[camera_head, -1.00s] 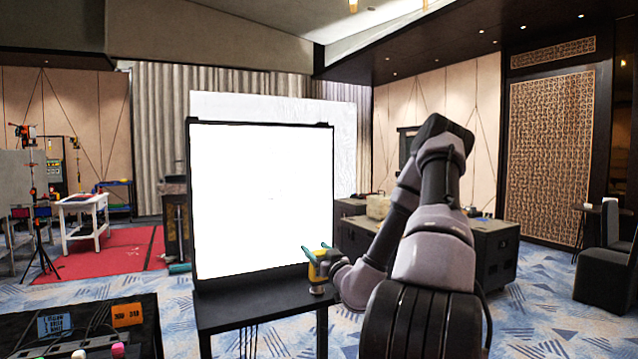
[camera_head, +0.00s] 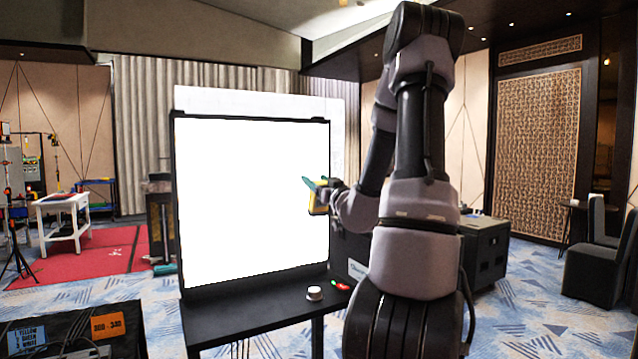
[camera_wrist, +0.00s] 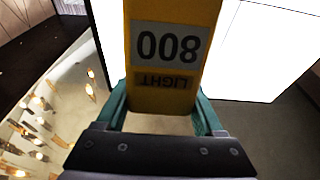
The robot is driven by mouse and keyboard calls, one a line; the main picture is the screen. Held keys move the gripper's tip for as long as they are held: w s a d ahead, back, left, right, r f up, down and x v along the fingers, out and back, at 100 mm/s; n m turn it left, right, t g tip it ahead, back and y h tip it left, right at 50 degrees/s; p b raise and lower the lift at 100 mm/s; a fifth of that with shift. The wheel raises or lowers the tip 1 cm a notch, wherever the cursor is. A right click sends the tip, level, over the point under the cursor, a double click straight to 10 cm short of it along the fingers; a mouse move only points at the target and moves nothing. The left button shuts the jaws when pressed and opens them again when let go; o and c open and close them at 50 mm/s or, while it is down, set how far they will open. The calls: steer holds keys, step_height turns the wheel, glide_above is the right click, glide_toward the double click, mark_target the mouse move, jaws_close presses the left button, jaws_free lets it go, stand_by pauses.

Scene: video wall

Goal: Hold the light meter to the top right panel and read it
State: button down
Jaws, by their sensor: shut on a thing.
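The yellow light meter (camera_head: 317,200) is in my gripper (camera_head: 318,187), whose teal fingers are shut on it. It appears in front of the right part of the lit white video wall (camera_head: 250,195), about mid-height in the head view. Whether the meter touches the wall cannot be told. In the wrist view the meter (camera_wrist: 170,85) fills the middle between my gripper's fingers (camera_wrist: 160,115).
A black table (camera_head: 255,312) stands under the wall, with a white round button (camera_head: 314,293) and a small red and green item (camera_head: 340,285) on it. At lower left, a dark surface holds a blue card (camera_head: 28,335) and an orange card (camera_head: 107,326). Dark cases (camera_head: 484,250) stand behind my arm.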

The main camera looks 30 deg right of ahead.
steer(key=w, duration=0.8)
steer(key=shift+a, duration=0.15)
stand_by(1.8)
